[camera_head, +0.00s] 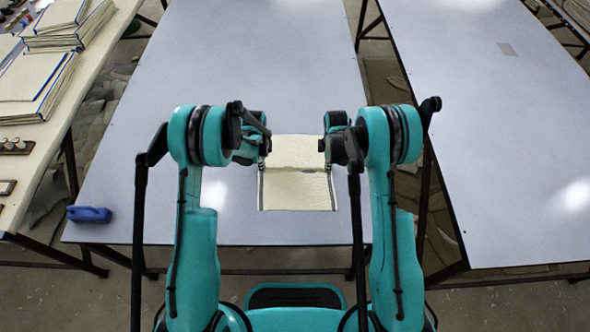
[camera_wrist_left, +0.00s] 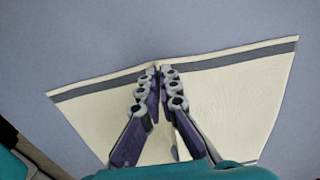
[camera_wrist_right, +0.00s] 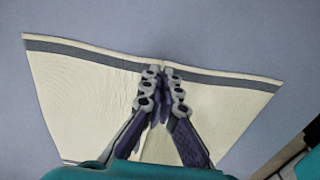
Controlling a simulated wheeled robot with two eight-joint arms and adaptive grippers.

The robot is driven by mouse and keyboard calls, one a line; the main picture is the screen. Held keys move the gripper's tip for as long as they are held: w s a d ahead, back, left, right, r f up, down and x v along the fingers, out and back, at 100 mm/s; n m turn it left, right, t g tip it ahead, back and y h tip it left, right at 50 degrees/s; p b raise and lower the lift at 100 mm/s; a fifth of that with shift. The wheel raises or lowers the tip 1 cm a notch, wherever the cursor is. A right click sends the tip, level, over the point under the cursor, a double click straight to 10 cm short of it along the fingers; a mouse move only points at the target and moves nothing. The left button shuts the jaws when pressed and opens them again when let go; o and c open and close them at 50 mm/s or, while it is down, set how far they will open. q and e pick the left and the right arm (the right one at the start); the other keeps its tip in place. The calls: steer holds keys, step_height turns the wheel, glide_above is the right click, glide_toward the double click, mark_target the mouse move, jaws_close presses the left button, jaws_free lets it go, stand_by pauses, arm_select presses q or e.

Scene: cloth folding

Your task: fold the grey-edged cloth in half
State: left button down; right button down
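The cream cloth (camera_head: 297,192) with grey edge strips lies on the middle table, between my two arms. A raised crease runs across it between the grippers. My left gripper (camera_wrist_left: 160,72) is shut on the cloth's left edge; the grey strip (camera_wrist_left: 240,55) rises to a peak between its fingertips. My right gripper (camera_wrist_right: 163,75) is shut the same way on the opposite edge, where the other grey strip (camera_wrist_right: 100,57) is pinched up. In the head view, the fingertips are partly hidden by the wrists.
The middle table (camera_head: 250,60) is clear around the cloth, except for a blue object (camera_head: 89,214) at its front left corner. Stacked cloths (camera_head: 35,85) lie on the left table. The right table (camera_head: 490,130) is almost bare.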

stand_by(0.4)
